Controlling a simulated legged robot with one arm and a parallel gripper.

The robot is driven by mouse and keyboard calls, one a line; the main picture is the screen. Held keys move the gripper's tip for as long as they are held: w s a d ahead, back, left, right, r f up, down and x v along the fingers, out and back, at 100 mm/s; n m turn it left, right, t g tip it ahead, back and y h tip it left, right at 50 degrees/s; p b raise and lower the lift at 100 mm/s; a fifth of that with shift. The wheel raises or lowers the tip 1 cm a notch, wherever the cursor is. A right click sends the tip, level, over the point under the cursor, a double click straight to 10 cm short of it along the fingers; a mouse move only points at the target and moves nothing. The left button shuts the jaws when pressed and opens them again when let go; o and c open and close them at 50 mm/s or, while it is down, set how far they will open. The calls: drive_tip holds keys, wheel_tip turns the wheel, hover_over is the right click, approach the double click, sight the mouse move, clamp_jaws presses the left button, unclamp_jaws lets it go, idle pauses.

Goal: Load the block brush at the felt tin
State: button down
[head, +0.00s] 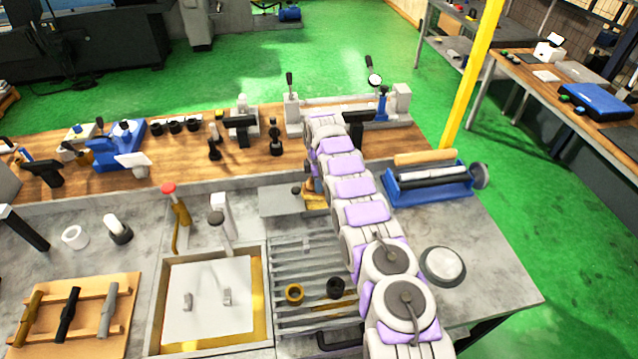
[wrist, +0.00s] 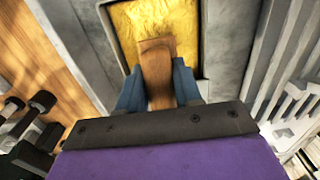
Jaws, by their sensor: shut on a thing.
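My gripper (wrist: 158,92) shows in the wrist view with its two blue fingers shut on a brown wooden block, the block brush (wrist: 157,72). The brush points away from the wrist, and its far end overlaps a rough yellow surface inside a grey rim, which looks like the felt tin (wrist: 130,22). I cannot tell whether the brush touches the yellow surface. In the head view my arm hides most of the gripper area. A small yellow-brown piece shows left of the arm there, too small to identify.
A grey slatted rack (head: 290,262) and a tray with a white lid (head: 210,298) lie left of my arm. A blue stand with rollers (head: 430,180) is on the right. A wooden bench (head: 185,150) with several tools runs behind. Bare grey tabletop (head: 490,265) is free at right.

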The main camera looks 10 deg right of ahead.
drive_tip(key=shift+d+r+p, duration=0.15)
drive_tip(key=shift+r+p, duration=0.7)
drive_tip(key=shift+r, duration=2.2)
